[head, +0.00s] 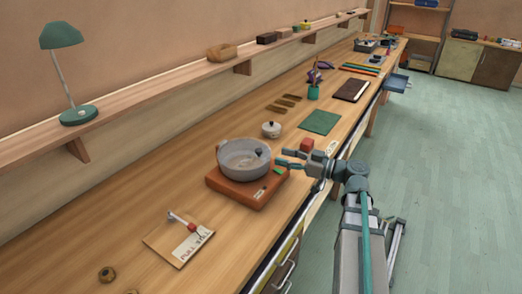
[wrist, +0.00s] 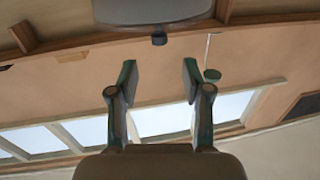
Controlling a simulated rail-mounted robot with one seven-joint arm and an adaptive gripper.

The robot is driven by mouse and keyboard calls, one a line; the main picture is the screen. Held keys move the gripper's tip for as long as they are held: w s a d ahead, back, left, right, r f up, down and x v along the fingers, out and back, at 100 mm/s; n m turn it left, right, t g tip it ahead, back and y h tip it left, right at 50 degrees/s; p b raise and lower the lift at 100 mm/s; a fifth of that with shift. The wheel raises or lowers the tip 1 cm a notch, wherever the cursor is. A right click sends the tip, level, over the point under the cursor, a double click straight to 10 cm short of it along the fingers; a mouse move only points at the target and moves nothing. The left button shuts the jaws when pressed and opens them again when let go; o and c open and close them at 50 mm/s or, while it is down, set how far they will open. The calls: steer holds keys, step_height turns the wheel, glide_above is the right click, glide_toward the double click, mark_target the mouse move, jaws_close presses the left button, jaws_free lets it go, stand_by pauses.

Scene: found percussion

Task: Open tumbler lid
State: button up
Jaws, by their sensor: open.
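The round grey tumbler (head: 236,175) stands on a red-brown base on the long bench in the head view. Its top shows a pale round area inside a rim, and I cannot tell whether this is a closed lid or a hollow. A dark knob (head: 259,154) sits at its right side. My gripper (head: 281,158) is open and empty just right of the tumbler, its fingers pointing at the knob. In the wrist view the picture is upside down; the dark knob (wrist: 159,38) lies beyond and between the open fingertips, below the grey tumbler edge (wrist: 150,12). Contact is not visible.
A red block (head: 307,144) is close behind my gripper. A small lidded pot (head: 271,129) and a green mat (head: 319,122) lie farther along the bench. A board with a hammer-like tool (head: 180,218) lies nearer. A wall shelf holds a green lamp (head: 62,37).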

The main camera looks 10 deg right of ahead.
mark_target(259, 149)
steer(key=p+x, duration=0.2)
steer(key=x, duration=0.7)
steer(key=shift+w+a, duration=0.15)
steer(key=shift+a, duration=0.05)
steer(key=shift+c, duration=0.2)
jaws_close()
